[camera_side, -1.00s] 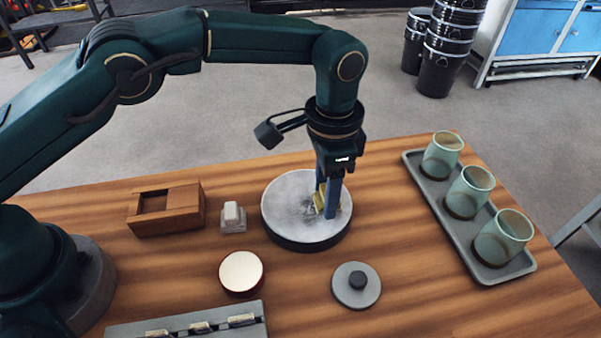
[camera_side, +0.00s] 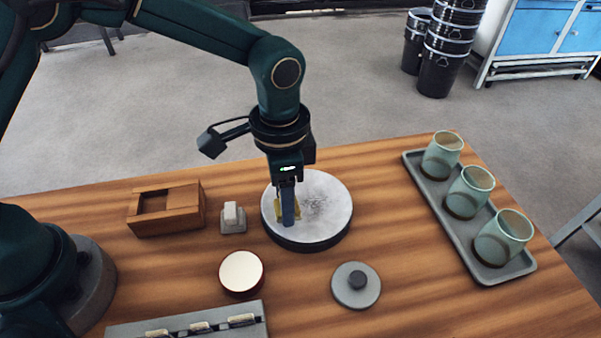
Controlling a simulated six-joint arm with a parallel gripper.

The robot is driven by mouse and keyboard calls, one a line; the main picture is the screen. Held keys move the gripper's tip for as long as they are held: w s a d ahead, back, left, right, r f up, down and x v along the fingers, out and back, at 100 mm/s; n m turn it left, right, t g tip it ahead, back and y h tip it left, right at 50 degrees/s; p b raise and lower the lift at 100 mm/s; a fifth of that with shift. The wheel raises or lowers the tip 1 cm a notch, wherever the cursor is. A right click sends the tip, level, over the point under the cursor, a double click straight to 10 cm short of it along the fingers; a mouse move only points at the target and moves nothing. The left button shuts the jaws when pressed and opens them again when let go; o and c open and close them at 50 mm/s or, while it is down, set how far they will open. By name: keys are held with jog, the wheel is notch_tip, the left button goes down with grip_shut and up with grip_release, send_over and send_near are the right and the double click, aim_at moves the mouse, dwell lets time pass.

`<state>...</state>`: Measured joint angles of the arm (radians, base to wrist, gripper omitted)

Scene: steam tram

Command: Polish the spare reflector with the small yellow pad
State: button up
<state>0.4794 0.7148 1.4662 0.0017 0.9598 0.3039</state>
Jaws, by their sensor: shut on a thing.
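The spare reflector (camera_side: 325,205) looks to be the round, pale grey disc with a dark rim in the middle of the table. A darker smudged patch shows near its centre. My gripper (camera_side: 288,216) points down over the left part of the disc. It is shut on the small yellow pad (camera_side: 279,211), which is mostly hidden behind the fingers. The pad appears to be at the disc's surface, but I cannot tell for certain that it touches.
Left of the disc are a small grey block (camera_side: 232,217) and a wooden box (camera_side: 166,208). In front are a cream-topped round tin (camera_side: 241,272), a grey knobbed lid (camera_side: 356,285) and a grey rack (camera_side: 190,328). A tray (camera_side: 487,272) with three glass cups stands right.

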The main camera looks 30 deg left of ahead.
aim_at(301, 202)
jog(key=shift+s+a, duration=0.4)
jog(key=shift+w+a+r, duration=0.1)
jog(key=shift+w+a, duration=0.35)
jog(key=shift+w, duration=0.05)
jog(key=shift+w+d, duration=1.75)
jog(key=shift+d, duration=0.05)
jog(key=shift+w+d, duration=1.15)
jog(key=shift+w, duration=0.05)
jog(key=shift+f, duration=0.2)
jog(key=shift+s, duration=0.1)
jog(key=shift+s+a+f, duration=0.15)
jog(key=shift+s+a, duration=0.6)
jog(key=shift+a, duration=0.05)
jog(key=shift+s+a+f, duration=0.1)
jog(key=shift+s+a, duration=0.65)
jog(key=shift+a, duration=0.05)
grip_shut()
jog(key=shift+s+a+r, duration=0.15)
jog(key=shift+s+a, duration=1.25)
jog(key=shift+s, duration=0.05)
